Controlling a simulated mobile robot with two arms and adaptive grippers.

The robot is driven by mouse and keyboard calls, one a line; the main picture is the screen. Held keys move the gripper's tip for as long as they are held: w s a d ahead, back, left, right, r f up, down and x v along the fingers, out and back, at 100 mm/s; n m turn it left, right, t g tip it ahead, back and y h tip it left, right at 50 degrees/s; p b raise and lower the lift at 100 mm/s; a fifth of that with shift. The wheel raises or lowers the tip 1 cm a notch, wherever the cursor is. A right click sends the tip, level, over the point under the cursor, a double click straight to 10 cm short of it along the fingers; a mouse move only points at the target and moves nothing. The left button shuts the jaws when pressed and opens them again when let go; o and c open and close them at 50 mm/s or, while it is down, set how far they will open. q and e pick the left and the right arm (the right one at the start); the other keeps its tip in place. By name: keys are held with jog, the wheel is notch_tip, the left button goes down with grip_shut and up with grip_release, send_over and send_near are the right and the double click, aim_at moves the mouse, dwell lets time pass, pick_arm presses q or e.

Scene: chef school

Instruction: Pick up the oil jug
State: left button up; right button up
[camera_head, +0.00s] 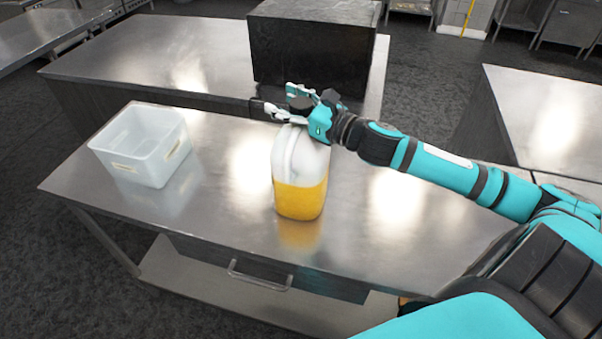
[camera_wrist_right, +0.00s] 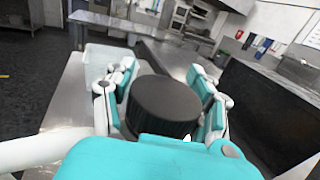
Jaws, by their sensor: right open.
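The oil jug (camera_head: 300,185) stands upright on the steel table, with a translucent white upper part, a handle and yellow oil in its lower half. My right gripper (camera_head: 290,108) is at the top of the jug, with its open fingers on either side of the dark cap. In the right wrist view the black cap (camera_wrist_right: 165,105) sits between the two open fingers, with a visible gap on at least the right side. Whether a finger touches the cap is unclear. The jug's body is hidden in that view. My left gripper is not in view.
A white plastic bin (camera_head: 140,150) stands at the left of the steel table (camera_head: 225,225). A black box (camera_head: 312,48) stands on the counter behind, close beyond my right gripper. The table's front is clear around the jug. Another steel counter (camera_head: 550,115) is at the right.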

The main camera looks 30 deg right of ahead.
grip_shut()
dwell(0.3)
jog(key=shift+a+f, duration=0.1)
jog(key=shift+f, duration=0.1)
dwell(0.6)
jog(key=shift+r, duration=0.35)
